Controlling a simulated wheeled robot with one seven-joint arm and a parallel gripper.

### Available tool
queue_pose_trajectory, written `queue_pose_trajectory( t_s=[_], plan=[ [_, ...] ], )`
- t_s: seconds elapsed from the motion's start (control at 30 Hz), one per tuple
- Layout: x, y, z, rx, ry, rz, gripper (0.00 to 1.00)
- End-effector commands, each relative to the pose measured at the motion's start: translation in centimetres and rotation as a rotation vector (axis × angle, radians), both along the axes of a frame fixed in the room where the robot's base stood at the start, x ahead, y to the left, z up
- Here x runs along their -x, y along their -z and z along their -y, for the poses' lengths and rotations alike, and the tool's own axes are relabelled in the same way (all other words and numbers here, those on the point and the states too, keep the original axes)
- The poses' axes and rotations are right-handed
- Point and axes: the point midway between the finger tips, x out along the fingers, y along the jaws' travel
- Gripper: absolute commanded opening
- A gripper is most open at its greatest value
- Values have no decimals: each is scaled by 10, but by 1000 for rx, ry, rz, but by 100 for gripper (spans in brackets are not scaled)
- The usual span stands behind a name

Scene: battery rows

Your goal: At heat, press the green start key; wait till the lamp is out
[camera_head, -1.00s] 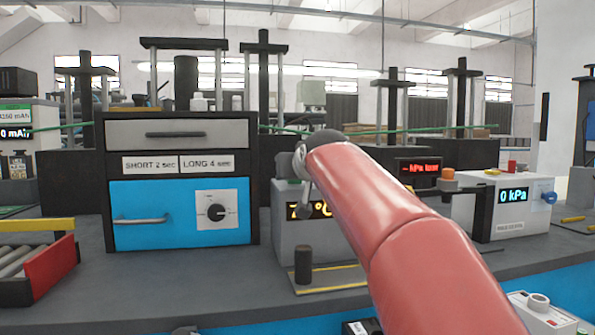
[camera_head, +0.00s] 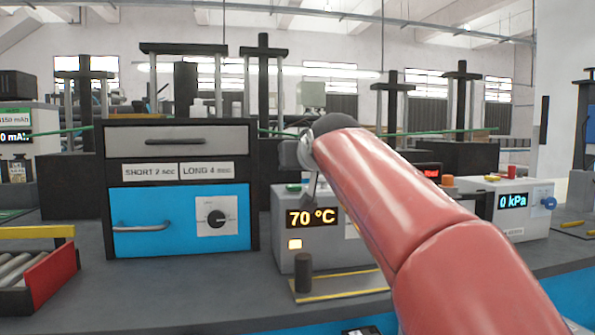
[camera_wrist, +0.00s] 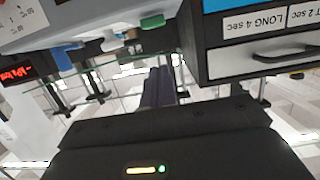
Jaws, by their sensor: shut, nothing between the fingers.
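The grey heater box (camera_head: 330,255) stands on the bench right of the blue-fronted cabinet. Its display (camera_head: 311,217) reads 70 °C in amber. A small lamp (camera_head: 294,244) below the display glows amber. The green start key (camera_head: 294,188) is on the box's top left; it also shows near the top of the wrist view (camera_wrist: 152,21). My gripper (camera_head: 310,188) is shut and empty, pointing down just beside the green key in the head view. Whether it touches the key cannot be told. My red arm hides the right part of the box.
The cabinet (camera_head: 181,258) has a dial, a handle and labels for short and long times. A short black post (camera_head: 303,276) stands on a yellow-edged plate before the heater box. A 0 kPa box (camera_head: 515,222) stands to the right. A red-sided roller tray (camera_head: 53,275) is at left.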

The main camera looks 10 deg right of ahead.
Motion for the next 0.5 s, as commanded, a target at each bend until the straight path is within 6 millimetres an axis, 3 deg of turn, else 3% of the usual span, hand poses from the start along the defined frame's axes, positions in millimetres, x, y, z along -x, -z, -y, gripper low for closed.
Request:
queue_pose_trajectory(
  t_s=[0.2, 0.5],
  plan=[
    [44, -10, 0, 0, 0, 4, 0],
    [65, -16, 0, 0, 0, 4, 0]
  ],
)
